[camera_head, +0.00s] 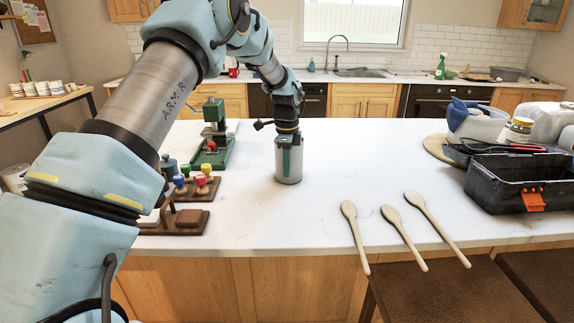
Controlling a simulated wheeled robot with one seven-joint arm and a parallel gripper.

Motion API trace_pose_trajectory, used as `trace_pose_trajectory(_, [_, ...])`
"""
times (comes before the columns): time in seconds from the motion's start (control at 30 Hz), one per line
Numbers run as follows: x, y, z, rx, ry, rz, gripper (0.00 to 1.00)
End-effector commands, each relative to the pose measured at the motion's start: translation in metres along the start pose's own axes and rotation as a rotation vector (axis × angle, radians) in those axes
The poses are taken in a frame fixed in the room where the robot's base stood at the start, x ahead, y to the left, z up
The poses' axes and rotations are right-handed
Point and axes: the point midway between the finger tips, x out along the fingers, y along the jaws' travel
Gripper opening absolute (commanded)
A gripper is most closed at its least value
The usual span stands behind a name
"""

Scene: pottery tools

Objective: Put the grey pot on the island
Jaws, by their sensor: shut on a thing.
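The grey pot (288,172) is a small grey cylinder and stands upright on, or just above, the white top of the island (310,217); I cannot tell whether its base touches. My gripper (288,150) comes down over the pot from above and is shut on it near its upper edge. A green-teal finger shows against the front of the pot. The pot's top is hidden by the gripper.
A green press (214,140) and a stamp rack (195,188) stand left of the pot. Wooden spoons (398,232) lie at the front right edge. A black toolbox (520,183) stands at the right. The island's middle is clear.

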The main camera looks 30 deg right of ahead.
Motion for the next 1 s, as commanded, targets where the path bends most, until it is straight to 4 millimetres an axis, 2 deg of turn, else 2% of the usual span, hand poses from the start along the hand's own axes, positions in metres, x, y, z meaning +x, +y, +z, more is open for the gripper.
trace_pose_trajectory(0.27, [0.001,-0.001,0.000,-0.001,0.001,-0.003,0.00])
trace_pose_trajectory(0.3, [0.002,0.000,0.000,-0.001,0.000,-0.001,0.09])
trace_pose_trajectory(0.53, [0.002,0.000,0.000,-0.001,0.000,-0.001,0.35])
trace_pose_trajectory(0.87, [-0.003,-0.001,0.000,-0.001,0.000,-0.003,0.35])
trace_pose_trajectory(1.0, [-0.018,-0.002,0.001,-0.002,0.001,-0.006,0.35])
